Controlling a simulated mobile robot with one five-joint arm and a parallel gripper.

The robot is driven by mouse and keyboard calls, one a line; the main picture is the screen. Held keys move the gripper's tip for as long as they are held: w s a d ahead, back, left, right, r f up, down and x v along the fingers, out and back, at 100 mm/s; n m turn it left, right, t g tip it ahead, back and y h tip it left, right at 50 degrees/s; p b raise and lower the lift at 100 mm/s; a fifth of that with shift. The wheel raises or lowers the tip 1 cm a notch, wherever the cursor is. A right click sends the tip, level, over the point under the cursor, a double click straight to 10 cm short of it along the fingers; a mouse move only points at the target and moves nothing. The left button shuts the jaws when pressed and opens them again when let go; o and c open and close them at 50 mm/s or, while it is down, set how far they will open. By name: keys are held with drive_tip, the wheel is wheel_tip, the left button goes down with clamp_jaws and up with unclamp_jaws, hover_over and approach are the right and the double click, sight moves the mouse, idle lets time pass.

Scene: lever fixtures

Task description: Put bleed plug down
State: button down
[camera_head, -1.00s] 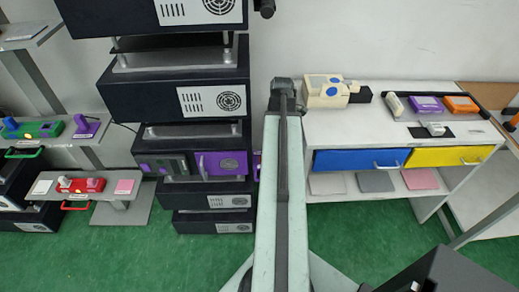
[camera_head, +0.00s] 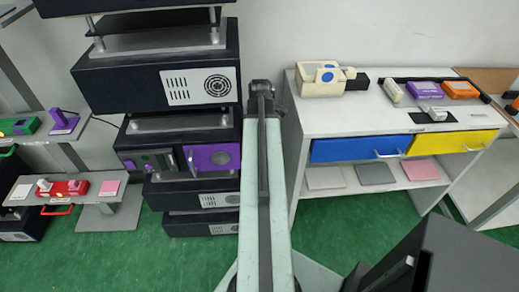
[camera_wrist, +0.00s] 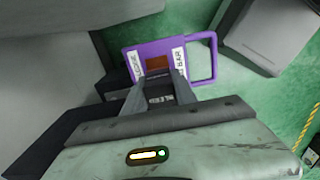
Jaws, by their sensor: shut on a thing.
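My gripper (camera_wrist: 158,82) shows in the wrist view, its two grey fingers shut on a small dark piece with pale lettering (camera_wrist: 160,98), which I take to be the bleed plug. Most of the piece is hidden by the fingers and wrist. Just beyond the fingertips is a purple unit (camera_wrist: 148,50) with white labels, a brown-red window and a purple loop handle on its right. I cannot tell whether the held piece touches it. My gripper does not show in the head view.
A white table (camera_head: 330,118) with blue and yellow drawers stands at right, a cream device (camera_head: 322,80) and several small units on top. Black stacked cabinets (camera_head: 150,80) stand left. A low grey shelf (camera_head: 95,200) holds a red unit (camera_head: 62,188). Green floor (camera_head: 160,265) is open in front.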

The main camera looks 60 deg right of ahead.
wheel_tip(320, 180, down, 3)
drive_tip(key=shift+b, duration=0.75)
drive_tip(key=shift+w+f, duration=0.1)
drive_tip(key=shift+f, duration=0.15)
drive_tip(key=shift+w+r, duration=0.15)
drive_tip(key=shift+r, duration=0.1)
drive_tip(key=shift+f, duration=0.25)
drive_tip(key=c, duration=1)
unclamp_jaws()
drive_tip(key=shift+r, duration=0.2)
wheel_tip(320, 180, up, 12)
drive_tip(key=p, duration=1.2)
drive_tip(key=shift+r, duration=0.2)
drive_tip(key=shift+f, duration=0.1)
